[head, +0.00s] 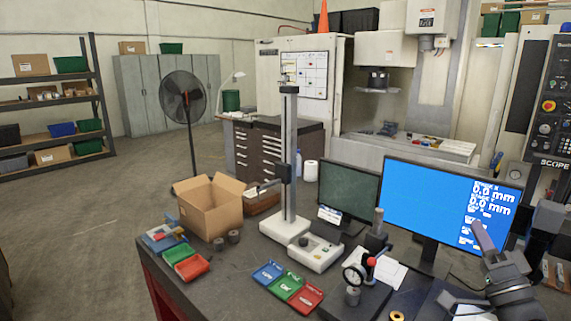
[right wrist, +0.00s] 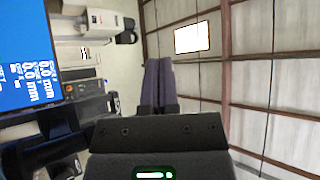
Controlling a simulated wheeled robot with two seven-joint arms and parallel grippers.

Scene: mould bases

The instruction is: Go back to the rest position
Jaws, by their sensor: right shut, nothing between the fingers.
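My right gripper (head: 478,224) stands at the lower right of the head view, in front of the blue-lit monitor. Its fingers point up and are closed together with nothing between them. In the right wrist view the closed fingers (right wrist: 158,82) point up past the monitor, towards the wall and ceiling. Small dark mould bases (head: 234,236) stand on the table by the cardboard box. My left gripper is not in view.
The dark table (head: 235,285) holds a blue tray (head: 267,272), a green tray (head: 286,286), a red tray (head: 306,298), a cardboard box (head: 212,207), a tall height gauge (head: 290,160) and the monitor (head: 430,200). The monitor is close to my right gripper. The floor at left is open.

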